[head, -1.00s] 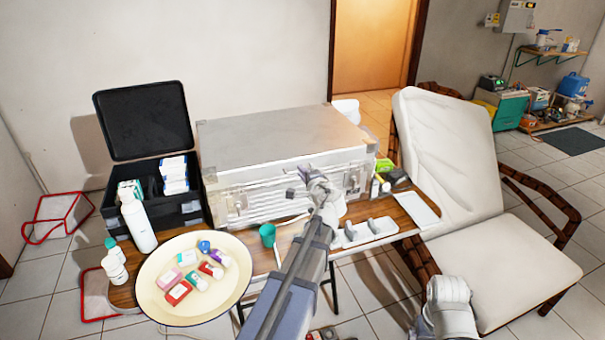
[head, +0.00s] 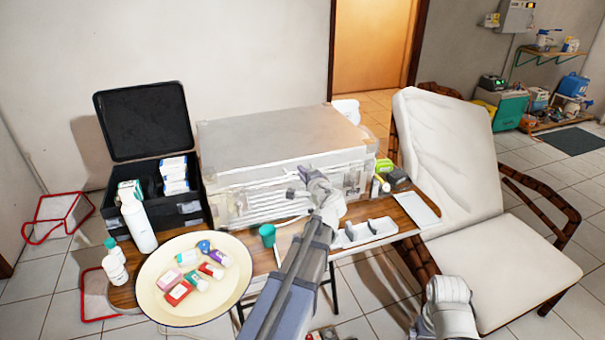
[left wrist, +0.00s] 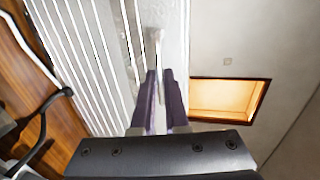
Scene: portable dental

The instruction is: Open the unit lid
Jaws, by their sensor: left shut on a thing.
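The unit is a large silver case (head: 253,208) on the table, with a ribbed front and metal corners. Its flat grey lid (head: 270,136) lies level on top and looks closed. My left gripper (head: 300,181) is at the middle of the case front, just below the lid's front edge. In the left wrist view my left gripper (left wrist: 160,88) has its purple fingers close together around a narrow grey piece (left wrist: 155,42) at the lid's edge. The exact grip is partly hidden by the fingers.
A cream tray (head: 160,312) with small boxes stands front left, beside a green cup (head: 267,235). An open black case (head: 150,125) and a white bottle (head: 138,226) stand to the left. A white instrument holder (head: 368,233) is at the right, near the reclining chair (head: 450,150).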

